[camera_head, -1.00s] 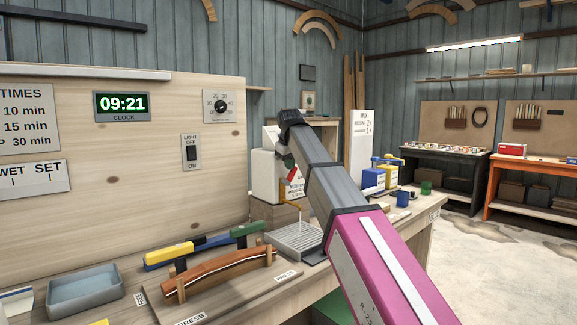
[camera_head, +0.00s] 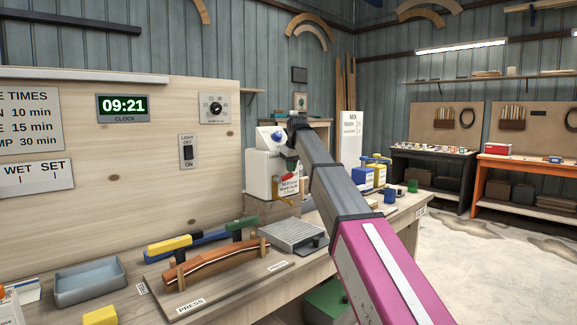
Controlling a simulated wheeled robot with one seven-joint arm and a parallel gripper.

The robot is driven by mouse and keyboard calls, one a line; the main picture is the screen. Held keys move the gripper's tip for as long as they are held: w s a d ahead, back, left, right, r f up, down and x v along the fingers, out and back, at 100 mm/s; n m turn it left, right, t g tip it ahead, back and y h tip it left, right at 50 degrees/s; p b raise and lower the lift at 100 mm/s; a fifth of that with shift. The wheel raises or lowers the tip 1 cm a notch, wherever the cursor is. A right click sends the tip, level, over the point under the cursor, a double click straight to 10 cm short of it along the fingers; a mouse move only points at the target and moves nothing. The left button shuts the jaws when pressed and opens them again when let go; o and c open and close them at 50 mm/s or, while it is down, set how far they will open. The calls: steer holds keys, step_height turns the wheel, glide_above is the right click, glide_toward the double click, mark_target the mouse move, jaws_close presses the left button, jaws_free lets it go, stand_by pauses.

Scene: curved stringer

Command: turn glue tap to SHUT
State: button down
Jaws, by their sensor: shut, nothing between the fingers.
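The glue container (camera_head: 258,165) is a white tank on a wooden block at the back of the workbench. Its tap is at the front, with a brass-coloured body (camera_head: 275,188) and a small red handle (camera_head: 288,177). The handle lies at a slight slant; its exact setting is too small to read. My gripper (camera_head: 291,166) is shut and empty, pointing down just above the red handle. I cannot tell whether it touches it. My arm hides part of the tank's right side.
A curved wooden piece (camera_head: 215,262) sits in the press in front. A yellow and blue clamp (camera_head: 170,244) lies behind it. Blue and green cups (camera_head: 390,197) stand to the right of my arm.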

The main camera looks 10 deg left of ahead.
steer(key=shift+w+d+f, duration=0.3)
steer(key=shift+f, duration=0.35)
stand_by(0.4)
